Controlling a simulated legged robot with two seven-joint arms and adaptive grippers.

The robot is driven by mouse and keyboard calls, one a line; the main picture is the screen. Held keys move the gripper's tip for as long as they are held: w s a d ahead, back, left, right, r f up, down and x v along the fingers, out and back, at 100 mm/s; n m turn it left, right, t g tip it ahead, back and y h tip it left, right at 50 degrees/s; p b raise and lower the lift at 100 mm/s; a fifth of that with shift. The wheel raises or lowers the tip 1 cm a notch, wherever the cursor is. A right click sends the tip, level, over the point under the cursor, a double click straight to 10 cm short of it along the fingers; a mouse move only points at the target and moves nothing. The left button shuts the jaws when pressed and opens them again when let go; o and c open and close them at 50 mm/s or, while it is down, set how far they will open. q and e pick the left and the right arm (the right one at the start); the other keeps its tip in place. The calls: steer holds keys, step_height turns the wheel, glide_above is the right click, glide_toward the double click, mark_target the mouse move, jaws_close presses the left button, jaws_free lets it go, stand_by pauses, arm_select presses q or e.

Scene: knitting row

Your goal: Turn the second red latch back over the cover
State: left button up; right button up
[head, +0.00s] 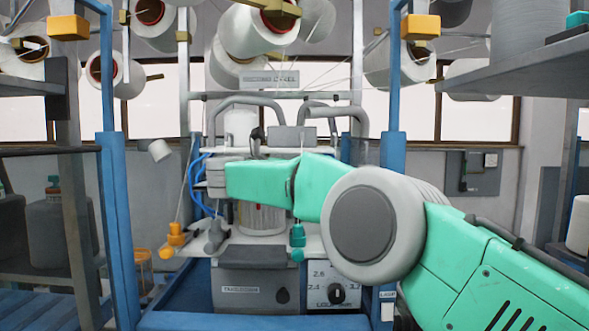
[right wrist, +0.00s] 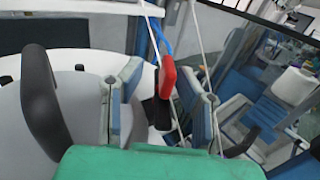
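A red latch (right wrist: 168,78) stands up from a dark mount near the middle of the right wrist view. My right gripper (right wrist: 168,86) is open, with one finger to the left and one to the right of the latch in that view. I cannot tell whether either finger touches it. The pale rounded cover (right wrist: 84,112) with a black curved handle (right wrist: 42,98) lies to the left. In the head view my green right arm reaches left across the machine and hides part of it, and no red latch shows. My left gripper is not in view.
Blue hoses (head: 194,183) and thin yarns run close by the wrist. Blue posts (head: 113,200) flank the machine. An orange yarn guide (head: 175,236) stands at the left. A control panel with a dial (head: 337,292) sits at the front. Large white cones hang above.

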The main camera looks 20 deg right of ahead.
steer(key=shift+a+r, duration=0.1)
steer(key=shift+s+a, duration=0.15)
steer(key=shift+s, duration=0.1)
steer(key=v, duration=1.1)
steer(key=shift+a, duration=0.3)
steer(key=shift+d, duration=0.15)
